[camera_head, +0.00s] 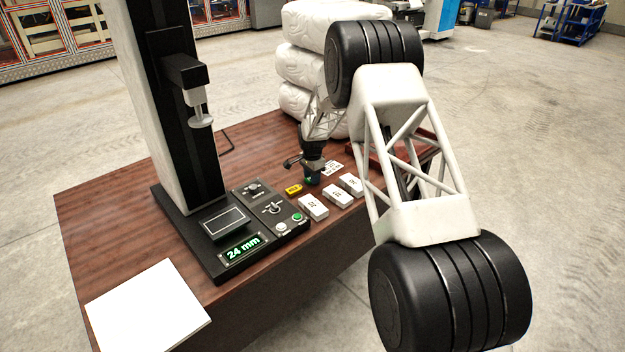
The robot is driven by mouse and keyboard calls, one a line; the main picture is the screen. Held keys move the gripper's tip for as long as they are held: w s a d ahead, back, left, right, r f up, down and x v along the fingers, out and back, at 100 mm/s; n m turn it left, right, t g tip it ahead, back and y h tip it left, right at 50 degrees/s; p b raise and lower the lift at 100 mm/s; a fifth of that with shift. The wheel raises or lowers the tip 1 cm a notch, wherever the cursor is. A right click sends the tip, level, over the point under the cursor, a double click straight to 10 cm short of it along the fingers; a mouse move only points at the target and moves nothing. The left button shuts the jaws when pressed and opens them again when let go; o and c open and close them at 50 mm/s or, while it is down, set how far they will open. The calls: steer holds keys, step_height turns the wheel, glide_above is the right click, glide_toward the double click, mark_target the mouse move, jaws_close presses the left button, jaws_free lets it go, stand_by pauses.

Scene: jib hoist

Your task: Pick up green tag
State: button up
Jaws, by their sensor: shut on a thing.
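The green tag (311,181) shows as a small dark green patch at the tip of my gripper (312,172). My gripper points down over the table, behind the row of white blocks, and is shut on the green tag. The fingers hide most of the tag. I cannot tell whether the tag touches the tabletop. A yellow tag (293,189) lies on the table just left of the gripper.
White marked blocks (313,207) stand in a row in front of the gripper. A white printed card (332,168) lies to its right. A black machine (222,229) with a "24 mm" display stands left. White sacks (300,66) are stacked behind. A white sheet (147,308) lies front left.

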steer(key=shift+r, duration=0.1)
steer(key=shift+r, duration=0.7)
step_height(320, 180, up, 2)
steer(key=shift+r, duration=0.1)
steer(key=s+d, duration=0.1)
steer(key=s, duration=0.4)
steer(key=s+d, duration=0.1)
steer(key=s, duration=0.4)
steer(key=s+d+r, duration=0.1)
steer(key=s+d, duration=0.1)
steer(key=s, duration=0.3)
steer(key=shift+s+r, duration=0.1)
steer(key=shift+s, duration=0.15)
steer(key=s+d+r+n, duration=0.1)
steer(key=s+d+r, duration=0.1)
steer(key=s+d, duration=0.6)
steer(key=shift+s+d+r, duration=0.15)
steer(key=shift+s+r, duration=0.2)
steer(key=shift+s, duration=0.9)
steer(key=shift+w, duration=0.15)
glide_above(337, 194)
steer(key=shift+f, duration=0.75)
